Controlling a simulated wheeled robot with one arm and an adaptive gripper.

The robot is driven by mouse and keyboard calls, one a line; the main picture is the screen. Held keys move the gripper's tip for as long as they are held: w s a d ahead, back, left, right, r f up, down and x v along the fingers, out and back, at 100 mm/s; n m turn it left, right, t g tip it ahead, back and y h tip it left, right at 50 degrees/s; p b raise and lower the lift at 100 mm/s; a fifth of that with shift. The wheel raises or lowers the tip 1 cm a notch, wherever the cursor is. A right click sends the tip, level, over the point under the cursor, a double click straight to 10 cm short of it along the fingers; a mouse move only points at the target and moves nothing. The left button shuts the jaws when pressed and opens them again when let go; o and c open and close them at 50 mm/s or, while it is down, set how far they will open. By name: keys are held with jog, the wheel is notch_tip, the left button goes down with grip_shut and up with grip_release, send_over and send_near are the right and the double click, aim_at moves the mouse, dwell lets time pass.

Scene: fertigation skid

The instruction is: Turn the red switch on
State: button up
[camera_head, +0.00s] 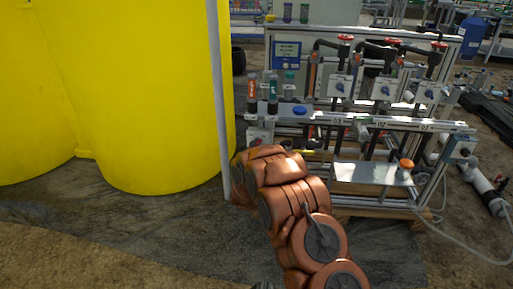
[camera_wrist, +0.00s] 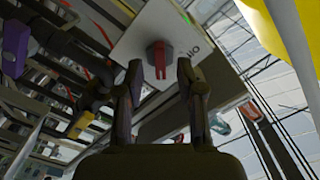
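The red switch (camera_wrist: 158,58) shows in the wrist view, on a pale square plate (camera_wrist: 200,22) with dark lettering beside it. The picture is tilted, and the switch's red bar runs nearly straight up and down in it. My gripper (camera_wrist: 158,66) is open, with one dark finger on each side of the switch in this view. No contact shows, and I cannot tell how far the fingertips are from the plate. In the head view my copper-coloured arm reaches the skid's left end. My gripper and the red switch cannot be made out there.
The skid frame (camera_head: 378,122) carries pipes, red-topped valves and several white switch boxes (camera_head: 340,86). A large yellow tank (camera_head: 150,80) stands close on the left, with a grey upright pole (camera_head: 217,90) in front. Small bottles (camera_head: 272,92) stand near my arm's end. A hose lies at right.

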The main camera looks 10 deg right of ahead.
jog(key=v, duration=1)
dwell(0.3)
